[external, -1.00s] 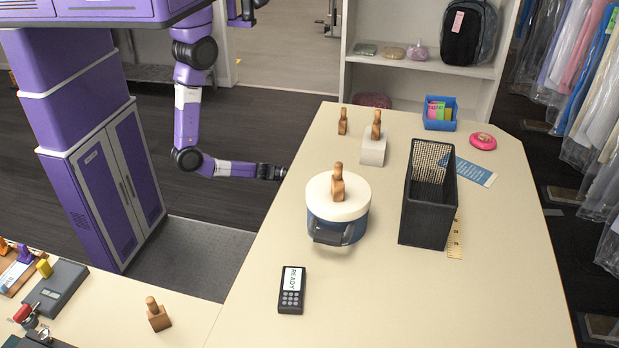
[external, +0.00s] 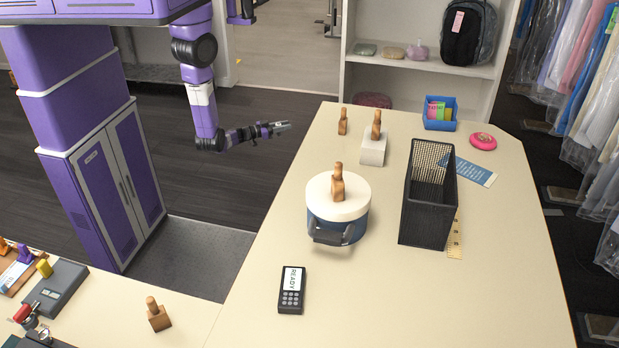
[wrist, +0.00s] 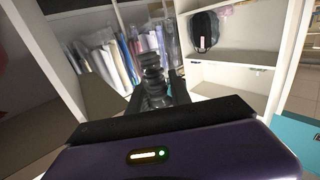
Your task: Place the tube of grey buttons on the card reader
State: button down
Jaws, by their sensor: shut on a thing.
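My gripper (external: 283,127) is raised off the left edge of the counter, toward the back, in the external view. In the wrist view my gripper (wrist: 157,90) is shut on the tube of grey buttons (wrist: 152,72), which shows as a dark grey stack of discs between the fingers. In the external view the tube is too small to make out clearly at the fingertips. The card reader (external: 292,288) is black, with a white screen reading READY and a keypad. It lies face up near the front of the counter, well apart from my gripper, with nothing on it.
A blue tub with a white lid (external: 322,190) and a wooden piece on top stands behind the card reader. A black mesh bin (external: 428,215) stands to its right. A wooden stamp (external: 158,316) stands at the front left. The counter around the card reader is clear.

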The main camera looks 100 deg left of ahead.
jog(key=s+a+r+n+g+y, duration=0.2)
jog(key=a+r, duration=0.5)
jog(key=r, duration=0.4)
jog(key=w+d+r+m+t+h, duration=0.3)
jog(key=w+r, duration=0.9)
jog(key=w, duration=0.2)
jog(key=w+d+r+m+t+h, duration=0.1)
jog(key=w+d+r+m+h, duration=0.2)
jog(key=w+d+r+h, duration=0.2)
jog(key=w+d+r+m+t+h+b, duration=0.1)
jog(key=w+d+r+m+h, duration=0.2)
jog(key=w+d+r, duration=0.7)
jog(key=d+r+h, duration=0.2)
jog(key=d+r, duration=0.1)
jog(key=d, duration=0.2)
jog(key=shift+w+d+m+t, duration=0.3)
jog(key=shift+w+d+m, duration=0.05)
jog(key=shift+m, duration=0.05)
